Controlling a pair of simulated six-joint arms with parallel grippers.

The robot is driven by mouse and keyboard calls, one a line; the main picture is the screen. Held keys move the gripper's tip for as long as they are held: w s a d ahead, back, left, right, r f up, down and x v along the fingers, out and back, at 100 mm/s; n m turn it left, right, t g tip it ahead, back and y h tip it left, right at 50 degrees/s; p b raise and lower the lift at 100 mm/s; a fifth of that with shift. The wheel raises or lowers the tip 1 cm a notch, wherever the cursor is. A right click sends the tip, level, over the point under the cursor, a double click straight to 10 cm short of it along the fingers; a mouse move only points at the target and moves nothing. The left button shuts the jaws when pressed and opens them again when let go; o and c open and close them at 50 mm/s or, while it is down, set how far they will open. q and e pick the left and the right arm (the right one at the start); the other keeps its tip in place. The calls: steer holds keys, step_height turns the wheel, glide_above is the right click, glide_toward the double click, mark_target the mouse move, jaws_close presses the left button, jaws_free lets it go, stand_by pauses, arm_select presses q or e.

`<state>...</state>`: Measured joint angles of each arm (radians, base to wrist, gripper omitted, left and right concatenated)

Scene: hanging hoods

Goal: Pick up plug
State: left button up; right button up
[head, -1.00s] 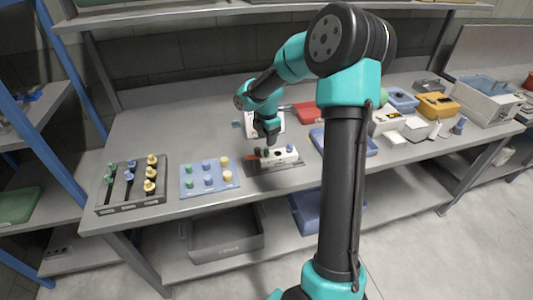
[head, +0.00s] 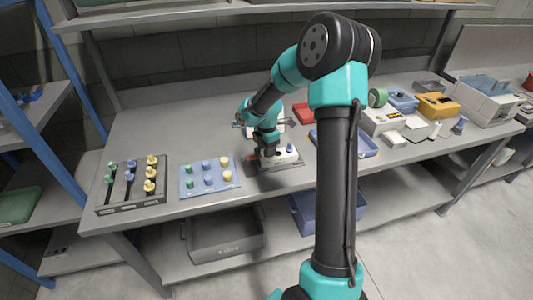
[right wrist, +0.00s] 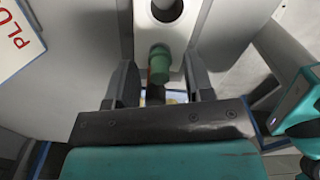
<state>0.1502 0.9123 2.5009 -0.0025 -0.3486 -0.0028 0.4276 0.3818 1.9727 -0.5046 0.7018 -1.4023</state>
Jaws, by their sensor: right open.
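A green plug (right wrist: 159,66) stands between the two fingers of my right gripper (right wrist: 160,82) in the right wrist view. The fingers are open, with a gap on each side of the plug. The white block (right wrist: 188,22) with a round dark hole lies just beyond it. In the head view my right gripper (head: 267,157) is low at the left end of the white block (head: 287,157) and hides the plug there. My left gripper is not in view.
A blue board (head: 212,190) with several coloured pegs and a dark rack (head: 130,205) with more pegs stand to the left. A blue tray (head: 365,149) is to the right. A white sign (right wrist: 15,38) with red letters is close to the gripper.

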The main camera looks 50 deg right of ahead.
jaws_close()
stand_by(0.3)
steer(key=shift+r, duration=0.5)
steer(key=shift+s+a+r, duration=0.15)
steer(key=shift+r, duration=0.55)
steer(key=shift+s+a+r, duration=0.1)
steer(key=shift+a+r, duration=0.05)
steer(key=shift+r, duration=0.5)
steer(key=s+a+r, duration=0.1)
steer(key=s+a, duration=0.9)
steer(key=a, duration=0.1)
steer(key=shift+a+r, duration=0.15)
steer(key=shift+a, duration=0.05)
